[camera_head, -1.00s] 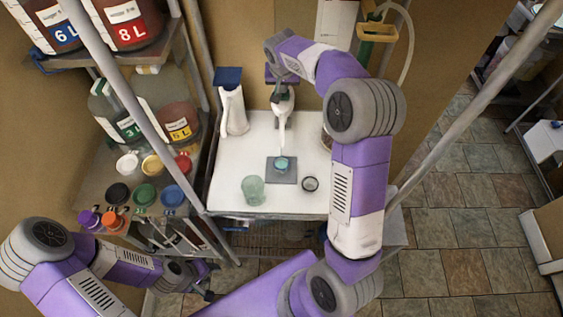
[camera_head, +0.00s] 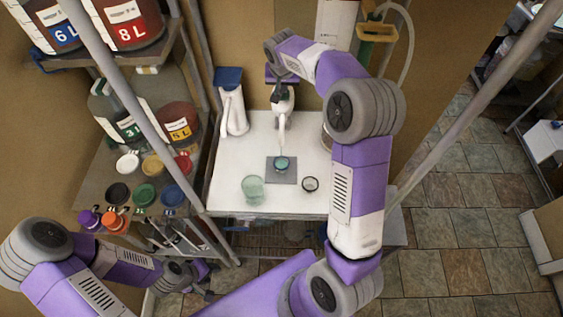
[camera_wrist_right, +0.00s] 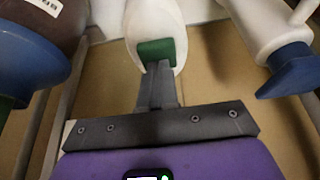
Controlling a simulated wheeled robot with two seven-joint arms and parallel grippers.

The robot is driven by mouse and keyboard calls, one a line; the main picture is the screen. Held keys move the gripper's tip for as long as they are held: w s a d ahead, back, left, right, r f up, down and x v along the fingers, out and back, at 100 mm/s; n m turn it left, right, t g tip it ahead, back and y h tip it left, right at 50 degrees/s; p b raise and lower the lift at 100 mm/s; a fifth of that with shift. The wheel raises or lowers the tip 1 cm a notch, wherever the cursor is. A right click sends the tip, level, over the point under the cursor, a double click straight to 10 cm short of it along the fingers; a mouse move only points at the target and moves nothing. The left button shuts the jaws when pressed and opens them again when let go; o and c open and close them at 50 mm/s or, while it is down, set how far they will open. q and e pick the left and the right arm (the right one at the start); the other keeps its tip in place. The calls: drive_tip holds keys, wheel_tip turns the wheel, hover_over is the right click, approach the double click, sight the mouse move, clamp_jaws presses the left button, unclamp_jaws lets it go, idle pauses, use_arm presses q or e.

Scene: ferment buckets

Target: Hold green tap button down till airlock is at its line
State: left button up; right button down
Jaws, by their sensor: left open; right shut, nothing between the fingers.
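A white tap (camera_head: 283,107) stands at the back of the white table, its spout pointing down. Its green button (camera_wrist_right: 161,50) shows in the right wrist view. My right gripper (camera_wrist_right: 158,68) is shut and empty, its fingertips at the button's lower edge; they seem to touch it, but how far it is pressed I cannot tell. The airlock, apparently the small round teal-filled cup (camera_head: 282,164), sits on a grey square plate (camera_head: 282,179) below the spout. A faint thin streak shows between spout and cup. Its line is too small to see. My left gripper (camera_head: 210,296) is open, low at the left.
On the white table (camera_head: 225,202) stand a greenish glass (camera_head: 253,189), a dark-rimmed round piece (camera_head: 310,184) and a white jug with a blue top (camera_head: 231,105). A shelf at left holds coloured caps (camera_head: 145,194) and labelled jugs (camera_head: 178,122). A metal post stands either side.

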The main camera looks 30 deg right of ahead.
drive_tip(key=shift+f, duration=0.1)
idle(0.4)
wheel_tip(320, 180, up, 6)
drive_tip(key=p, duration=0.4)
drive_tip(key=shift+r+p, duration=0.2)
drive_tip(key=shift+p, duration=0.1)
drive_tip(key=shift+f, duration=0.1)
